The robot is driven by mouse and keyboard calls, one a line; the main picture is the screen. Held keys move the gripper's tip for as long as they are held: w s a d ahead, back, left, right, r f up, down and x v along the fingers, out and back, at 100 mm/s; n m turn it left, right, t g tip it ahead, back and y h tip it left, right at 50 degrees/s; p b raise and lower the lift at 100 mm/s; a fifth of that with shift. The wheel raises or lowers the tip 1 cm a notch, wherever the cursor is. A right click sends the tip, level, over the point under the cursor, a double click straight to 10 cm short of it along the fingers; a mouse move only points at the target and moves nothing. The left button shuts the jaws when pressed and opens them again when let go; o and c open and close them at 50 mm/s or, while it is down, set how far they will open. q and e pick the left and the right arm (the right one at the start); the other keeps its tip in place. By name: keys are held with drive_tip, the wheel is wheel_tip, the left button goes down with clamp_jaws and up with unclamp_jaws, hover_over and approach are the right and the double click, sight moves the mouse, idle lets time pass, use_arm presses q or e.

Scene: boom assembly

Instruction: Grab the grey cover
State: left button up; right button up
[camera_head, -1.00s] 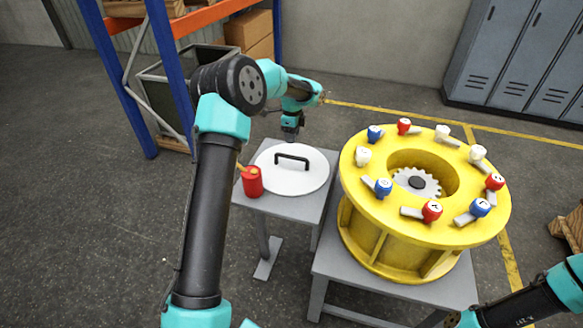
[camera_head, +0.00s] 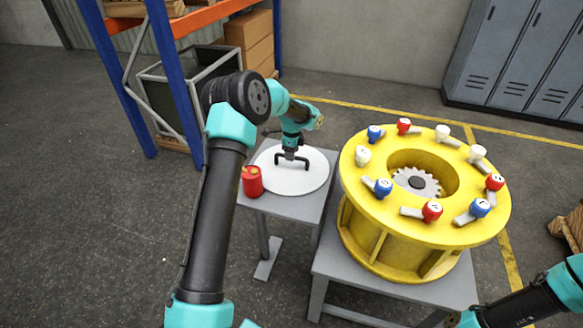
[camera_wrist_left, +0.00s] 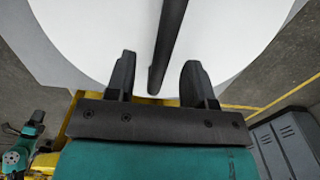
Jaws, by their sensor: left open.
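The grey cover (camera_head: 310,183) is a pale round disc with a black bar handle (camera_head: 300,166) on top. It lies flat on a small grey table. My left gripper (camera_head: 290,154) is just above the handle. In the left wrist view, the left gripper (camera_wrist_left: 158,80) is open, with the handle (camera_wrist_left: 170,40) running between its two fingers. The cover (camera_wrist_left: 95,30) fills the upper part of that view. I cannot tell whether either finger touches the handle. My right arm shows at the lower right of the head view, but its gripper cannot be made out.
A red can (camera_head: 252,182) stands at the cover's left edge on the small table (camera_head: 290,206). A yellow drum (camera_head: 365,240) with a gear and several red, blue and white knobs stands to the right. A shelf rack (camera_head: 172,75) is behind at left.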

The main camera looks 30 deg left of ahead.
sight(291, 166)
use_arm(q)
drive_tip(key=shift+a+f, duration=0.15)
drive_tip(key=shift+f, duration=2.2)
drive_tip(key=shift+f, duration=0.25)
clamp_jaws()
idle(0.3)
drive_tip(key=shift+w+r, duration=0.1)
drive_tip(key=shift+r, duration=0.1)
